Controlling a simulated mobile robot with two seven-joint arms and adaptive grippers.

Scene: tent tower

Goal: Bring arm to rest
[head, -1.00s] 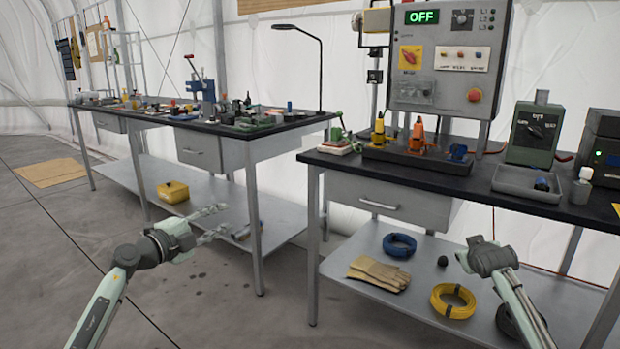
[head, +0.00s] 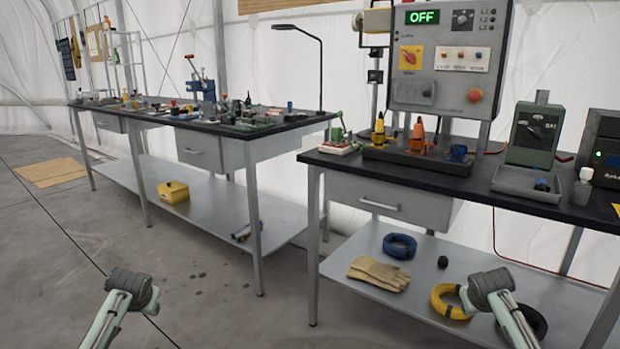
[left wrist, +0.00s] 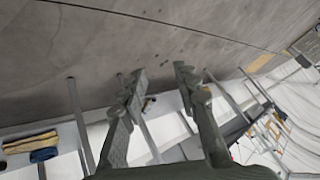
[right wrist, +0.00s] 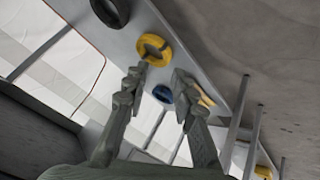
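My left arm (head: 130,292) shows low at the left in the head view, over bare floor; its fingers are not visible there. In the left wrist view the left gripper (left wrist: 158,82) has its two fingers apart with nothing between them. My right arm (head: 492,288) shows low at the right in the head view, in front of the right bench's lower shelf, its fingers also not visible there. In the right wrist view the right gripper (right wrist: 160,78) has its fingers apart and empty. A yellow coil appears beyond them.
The right bench (head: 335,160) holds a control panel (head: 445,60) reading OFF. Its lower shelf carries a blue coil (head: 399,246), gloves (head: 378,274) and a yellow coil (head: 447,301). The left bench (head: 240,133) stands farther back. The floor between the arms is clear.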

